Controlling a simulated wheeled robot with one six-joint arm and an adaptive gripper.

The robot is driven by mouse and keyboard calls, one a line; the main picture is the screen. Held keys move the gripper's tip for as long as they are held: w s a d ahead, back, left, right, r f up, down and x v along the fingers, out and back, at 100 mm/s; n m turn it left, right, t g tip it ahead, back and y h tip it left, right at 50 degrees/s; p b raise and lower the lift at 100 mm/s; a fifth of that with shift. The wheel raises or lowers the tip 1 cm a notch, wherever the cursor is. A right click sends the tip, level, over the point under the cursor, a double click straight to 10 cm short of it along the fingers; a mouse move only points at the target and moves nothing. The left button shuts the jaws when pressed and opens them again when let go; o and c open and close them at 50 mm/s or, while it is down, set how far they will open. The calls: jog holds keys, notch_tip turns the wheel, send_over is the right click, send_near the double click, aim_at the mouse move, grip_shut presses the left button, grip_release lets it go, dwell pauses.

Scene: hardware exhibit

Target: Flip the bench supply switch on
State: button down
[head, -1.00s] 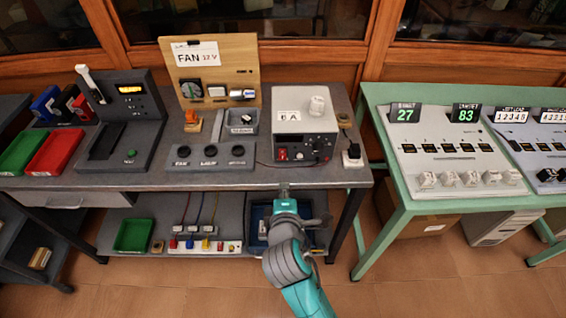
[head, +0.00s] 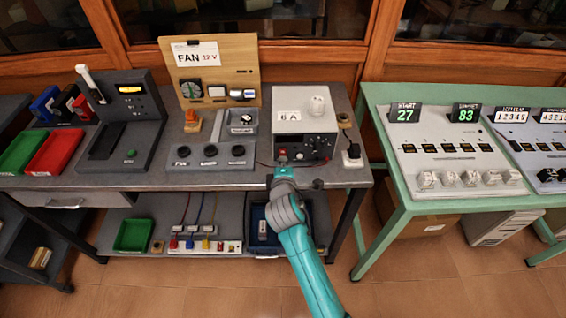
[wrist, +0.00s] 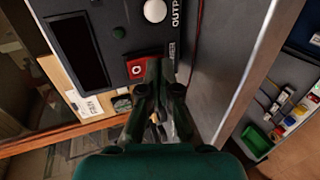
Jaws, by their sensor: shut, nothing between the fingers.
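The bench supply (head: 303,138) is a grey box with a dark front panel, at the back right of the grey bench. Its red switch (head: 282,153) is at the lower left of the front. In the wrist view the red switch (wrist: 137,68) shows a white ring mark, beside a dark display window, a green light and a white knob. My gripper (head: 282,163) is shut and empty, just in front of the switch. In the wrist view my gripper's fingertips (wrist: 159,68) are right beside the switch; I cannot tell whether they touch it.
A dark box with three knobs (head: 210,155) stands left of the supply. The wooden FAN 12 V board (head: 235,60) is behind it. A black plug (head: 352,155) sits at the right bench end. A green table (head: 385,150) with counters stands to the right.

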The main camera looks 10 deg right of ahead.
dwell(0.3)
jog(key=shift+w+f, duration=0.2)
jog(key=shift+w, duration=0.1)
jog(key=shift+r, duration=0.15)
jog(key=shift+r, duration=0.7)
